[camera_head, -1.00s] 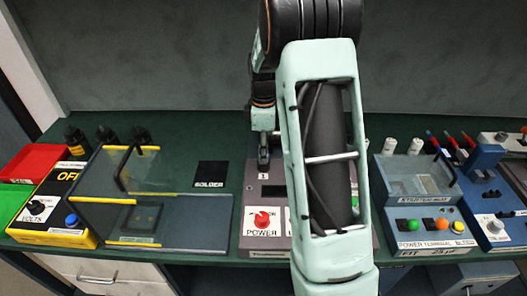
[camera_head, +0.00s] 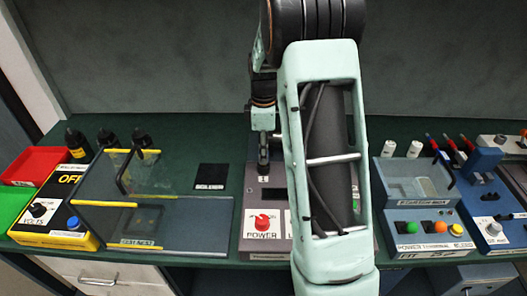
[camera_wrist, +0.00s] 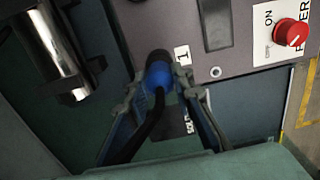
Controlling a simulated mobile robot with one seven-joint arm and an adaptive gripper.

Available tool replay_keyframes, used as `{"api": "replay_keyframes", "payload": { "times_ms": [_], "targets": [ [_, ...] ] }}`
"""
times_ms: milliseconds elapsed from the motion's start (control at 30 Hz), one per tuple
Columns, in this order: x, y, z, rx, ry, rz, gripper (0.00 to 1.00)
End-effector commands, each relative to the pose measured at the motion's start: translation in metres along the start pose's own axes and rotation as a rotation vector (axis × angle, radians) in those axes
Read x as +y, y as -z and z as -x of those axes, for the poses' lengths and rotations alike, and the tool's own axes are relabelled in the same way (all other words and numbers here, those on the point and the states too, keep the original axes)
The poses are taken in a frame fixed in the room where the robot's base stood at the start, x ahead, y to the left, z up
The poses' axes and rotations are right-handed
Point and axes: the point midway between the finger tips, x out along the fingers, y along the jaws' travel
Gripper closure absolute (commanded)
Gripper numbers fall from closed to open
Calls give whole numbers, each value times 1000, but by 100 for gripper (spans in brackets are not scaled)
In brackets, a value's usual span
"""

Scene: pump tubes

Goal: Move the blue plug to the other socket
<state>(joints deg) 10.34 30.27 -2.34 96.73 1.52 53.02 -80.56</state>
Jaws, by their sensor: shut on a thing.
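The blue plug (camera_wrist: 159,76) sits between the two fingers of my gripper (camera_wrist: 158,84) in the wrist view, and the gripper is shut on it. A dark cable runs from the plug back toward the camera. The plug is at the edge of the grey power panel (camera_wrist: 220,85), beside a white label marked "1" (camera_wrist: 183,54). Whether its tip is seated in a socket is hidden. In the head view my gripper (camera_head: 263,160) is just above the "1" label at the panel's left side. My arm hides much of the panel and any other socket there.
A red power knob (camera_head: 262,222) is on the panel front. A clear box with yellow edges (camera_head: 105,205) stands to the left, with a yellow meter (camera_head: 55,205) beyond it. A button box (camera_head: 432,228) stands to the right. The bench by the black solder label (camera_head: 211,177) is clear.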

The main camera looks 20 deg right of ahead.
Motion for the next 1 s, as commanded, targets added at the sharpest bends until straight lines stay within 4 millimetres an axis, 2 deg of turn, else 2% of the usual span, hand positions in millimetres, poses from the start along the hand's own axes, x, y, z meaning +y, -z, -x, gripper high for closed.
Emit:
{"api": "replay_keyframes", "payload": {
  "times_ms": [800,1000],
  "targets": [
    [0,0,41,0,0,0,100],
    [0,0,42,0,0,0,100]
  ]
}}
